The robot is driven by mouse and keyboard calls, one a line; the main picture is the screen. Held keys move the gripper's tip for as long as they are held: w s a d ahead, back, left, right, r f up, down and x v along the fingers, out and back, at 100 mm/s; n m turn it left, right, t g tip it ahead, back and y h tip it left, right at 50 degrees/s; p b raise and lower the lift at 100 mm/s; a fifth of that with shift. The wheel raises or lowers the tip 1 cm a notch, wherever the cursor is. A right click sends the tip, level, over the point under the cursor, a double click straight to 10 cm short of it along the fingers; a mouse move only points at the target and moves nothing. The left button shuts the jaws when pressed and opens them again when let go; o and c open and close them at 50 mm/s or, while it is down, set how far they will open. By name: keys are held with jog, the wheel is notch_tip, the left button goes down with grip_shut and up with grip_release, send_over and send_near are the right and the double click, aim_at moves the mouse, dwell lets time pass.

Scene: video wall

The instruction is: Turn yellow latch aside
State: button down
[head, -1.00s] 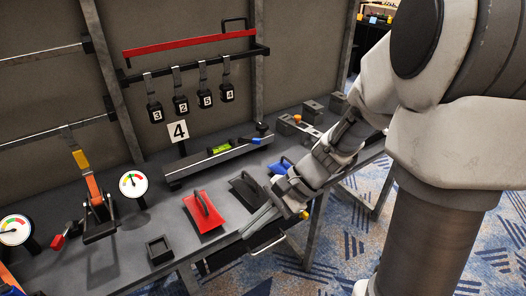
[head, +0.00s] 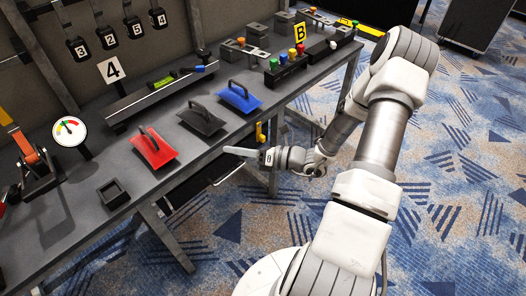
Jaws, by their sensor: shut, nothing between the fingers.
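A small yellow piece, which looks like the yellow latch (head: 260,132), sits on the front of the workbench just below its edge. My gripper (head: 230,151) is in front of the bench, to the left of and slightly below the yellow piece in the picture. Its fingers point left and look closed together, with nothing held. I see no contact between the gripper and the yellow piece. A thin pale bar (head: 238,177), which looks like a handle, runs below my gripper.
Red (head: 154,147), black (head: 201,119) and blue (head: 239,97) handled plates lie along the bench top (head: 150,190). A block with coloured knobs (head: 286,72) stands farther right by a yellow "B" sign (head: 300,30). The carpet in front is clear.

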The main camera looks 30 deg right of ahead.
jog(key=d+f+m+t+h+b, duration=0.2)
jog(key=d+f+m+h, duration=0.3)
jog(key=f+m, duration=0.3)
jog(key=d+f+m+t+h+b, duration=0.1)
jog(key=d+f+m+t+h, duration=0.3)
jog(key=f+m, duration=0.5)
jog(key=d+m+h, duration=0.1)
jog(key=d+h, duration=0.1)
jog(key=shift+d+m+t+b, duration=0.3)
jog(key=shift+t+b, duration=0.1)
jog(key=shift+f, duration=0.1)
jog(key=w+d+b, duration=0.2)
jog(key=w+b, duration=0.1)
jog(key=w, duration=0.8)
jog(key=shift+d+b, duration=0.35)
jog(key=shift+b, duration=0.05)
